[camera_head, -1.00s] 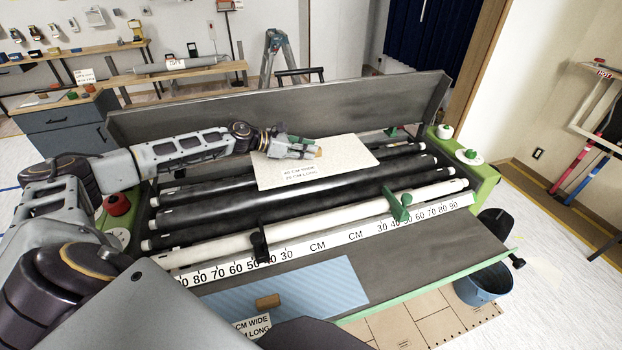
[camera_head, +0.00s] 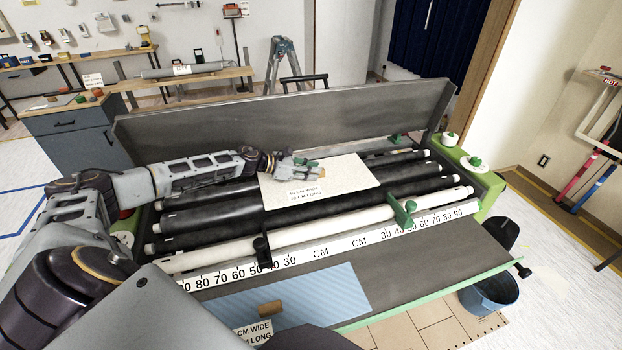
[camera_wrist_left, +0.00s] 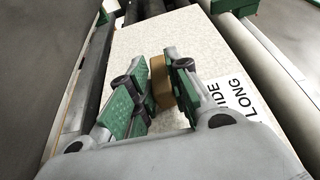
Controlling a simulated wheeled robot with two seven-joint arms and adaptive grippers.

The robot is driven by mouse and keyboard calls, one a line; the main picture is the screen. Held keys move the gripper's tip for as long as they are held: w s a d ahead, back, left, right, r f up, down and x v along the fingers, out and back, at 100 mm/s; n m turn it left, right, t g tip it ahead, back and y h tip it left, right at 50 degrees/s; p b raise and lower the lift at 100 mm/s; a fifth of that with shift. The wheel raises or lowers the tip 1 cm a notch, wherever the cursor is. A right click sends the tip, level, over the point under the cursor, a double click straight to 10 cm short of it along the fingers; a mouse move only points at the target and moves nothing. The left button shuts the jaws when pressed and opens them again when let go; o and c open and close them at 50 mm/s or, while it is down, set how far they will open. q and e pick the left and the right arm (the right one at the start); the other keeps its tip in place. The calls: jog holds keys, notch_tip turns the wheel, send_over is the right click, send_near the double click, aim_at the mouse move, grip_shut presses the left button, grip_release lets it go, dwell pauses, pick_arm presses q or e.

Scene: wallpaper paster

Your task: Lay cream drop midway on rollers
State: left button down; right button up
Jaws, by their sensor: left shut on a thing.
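The cream drop (camera_head: 335,182) is a speckled cream sheet with a white size label, lying across the black rollers (camera_head: 225,215), left of their right ends. I cannot tell whether it rests on them or is just above. My left gripper (camera_head: 312,171) reaches over it from the left and is shut on its small brown block. The left wrist view shows the green-padded fingers (camera_wrist_left: 158,88) on either side of the block (camera_wrist_left: 161,82), with the sheet (camera_wrist_left: 190,50) beneath. My right gripper is not in view.
In front of the black rollers is a white roller (camera_head: 340,220) with a green marker (camera_head: 403,211) and a black marker (camera_head: 262,250). A centimetre scale (camera_head: 340,248) runs along it. A blue sheet (camera_head: 325,290) lies in front. A grey panel (camera_head: 300,125) rises behind.

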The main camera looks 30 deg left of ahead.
pick_arm(q)
jog(key=shift+f, duration=1.8)
jog(key=c, duration=1.4)
grip_release()
jog(key=shift+o, duration=0.4)
jog(key=shift+r, duration=0.1)
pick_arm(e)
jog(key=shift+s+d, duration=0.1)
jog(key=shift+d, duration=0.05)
pick_arm(q)
jog(key=shift+r, duration=0.1)
jog(key=shift+s+a, duration=0.1)
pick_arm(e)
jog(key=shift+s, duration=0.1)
